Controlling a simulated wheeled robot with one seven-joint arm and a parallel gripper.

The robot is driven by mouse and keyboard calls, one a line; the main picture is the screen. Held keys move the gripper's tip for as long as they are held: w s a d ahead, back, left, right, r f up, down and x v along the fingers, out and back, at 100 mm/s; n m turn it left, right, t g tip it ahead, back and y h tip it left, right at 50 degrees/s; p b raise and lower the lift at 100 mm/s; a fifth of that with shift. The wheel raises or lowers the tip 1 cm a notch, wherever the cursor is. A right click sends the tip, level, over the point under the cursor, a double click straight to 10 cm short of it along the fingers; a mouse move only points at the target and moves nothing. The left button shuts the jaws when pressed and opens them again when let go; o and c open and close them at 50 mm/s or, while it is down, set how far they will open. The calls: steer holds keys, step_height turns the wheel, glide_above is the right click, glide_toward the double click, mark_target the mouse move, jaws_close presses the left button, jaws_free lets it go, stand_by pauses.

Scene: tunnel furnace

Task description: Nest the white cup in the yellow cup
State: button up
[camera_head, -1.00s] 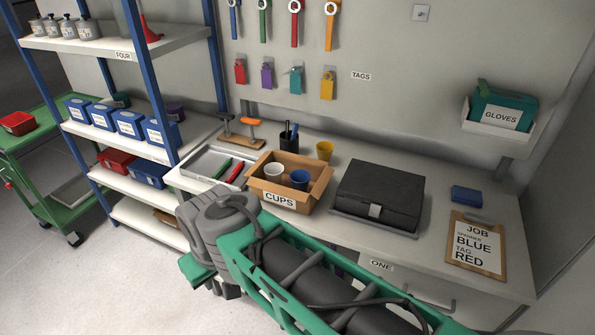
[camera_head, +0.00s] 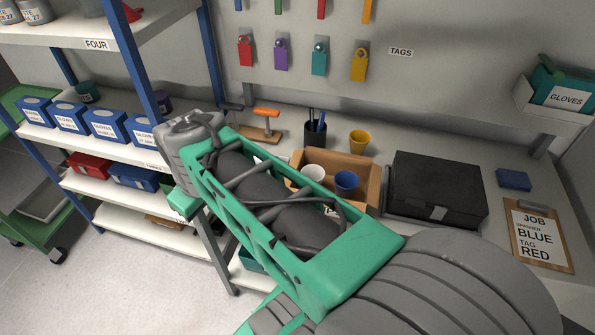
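The white cup (camera_head: 313,174) stands in the cardboard box (camera_head: 374,189) on the workbench, beside a blue cup (camera_head: 347,182). The yellow cup (camera_head: 359,141) stands upright on the bench just behind the box, near the wall, apart from the white cup. My green and grey arm reaches across the picture in front of the box and hides its front side and label. My gripper does not show; the far end of my arm is at the left, by the shelf post.
A black case (camera_head: 436,188) stands right of the box. A pen holder (camera_head: 315,132) is behind it, with an orange-handled tool stand (camera_head: 262,130) to the left. A blue block (camera_head: 513,179) and a clipboard (camera_head: 540,236) lie at right. The shelving (camera_head: 150,45) rises close to my arm.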

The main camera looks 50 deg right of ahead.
steer(key=s+d+r+n+g+p, duration=0.1)
steer(key=s+d+r+g, duration=0.15)
steer(key=d, duration=1.15)
steer(key=r+n, duration=0.1)
steer(key=n, duration=0.1)
glide_above(310, 178)
steer(key=s+a, duration=0.3)
steer(key=a, duration=0.1)
steer(key=shift+y, duration=0.3)
step_height(310, 178, down, 10)
steer(key=b, duration=0.6)
steer(key=shift+r, duration=0.25)
jaws_close()
steer(key=shift+r, duration=0.15)
step_height(310, 178, up, 14)
steer(key=p, duration=1)
